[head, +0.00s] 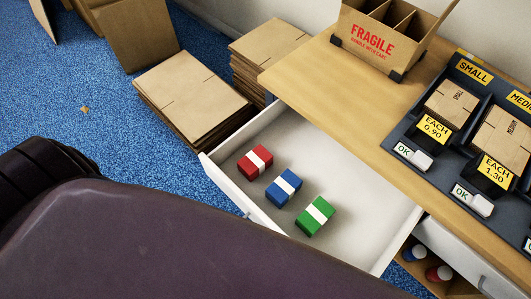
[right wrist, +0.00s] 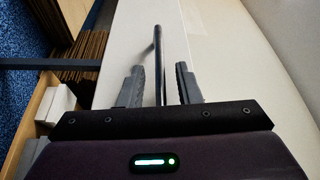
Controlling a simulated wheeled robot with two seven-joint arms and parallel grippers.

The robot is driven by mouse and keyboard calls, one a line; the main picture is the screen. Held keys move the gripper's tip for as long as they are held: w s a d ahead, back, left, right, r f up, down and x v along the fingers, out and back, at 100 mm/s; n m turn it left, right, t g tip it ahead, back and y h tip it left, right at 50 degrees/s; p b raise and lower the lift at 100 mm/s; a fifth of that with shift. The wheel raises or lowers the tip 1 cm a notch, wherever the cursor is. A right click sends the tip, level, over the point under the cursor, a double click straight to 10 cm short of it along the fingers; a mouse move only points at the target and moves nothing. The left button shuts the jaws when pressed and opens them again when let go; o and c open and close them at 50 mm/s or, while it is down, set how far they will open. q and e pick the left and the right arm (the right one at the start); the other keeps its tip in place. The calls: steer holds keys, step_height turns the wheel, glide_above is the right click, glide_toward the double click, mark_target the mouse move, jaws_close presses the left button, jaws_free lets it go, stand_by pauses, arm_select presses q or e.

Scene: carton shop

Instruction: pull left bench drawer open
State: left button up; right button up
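The left bench drawer (head: 355,235) stands pulled out from under the wooden bench top (head: 300,85) in the head view. Its white tray holds a red box (head: 255,162), a blue box (head: 284,187) and a green box (head: 315,216), each with a white band. Its front is mostly hidden by my arm. In the right wrist view, my right gripper (right wrist: 160,85) has its fingers apart on either side of a dark bar handle (right wrist: 158,60) in front of a white panel (right wrist: 128,40). Gaps show on both sides of the bar. My left gripper is not in view.
Flat carton stacks (head: 190,98) stand on the blue floor (head: 85,75) beyond the drawer. A FRAGILE carton (head: 370,42) and a dark price tray (head: 440,155) sit on the bench. Another white drawer (head: 460,255) is at lower right, near an open shelf with bottles (head: 438,273).

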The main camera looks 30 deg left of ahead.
steer(key=v, duration=0.7)
steer(key=shift+s+d+b, duration=0.25)
steer(key=shift+d+b, duration=0.05)
steer(key=shift+f, duration=0.1)
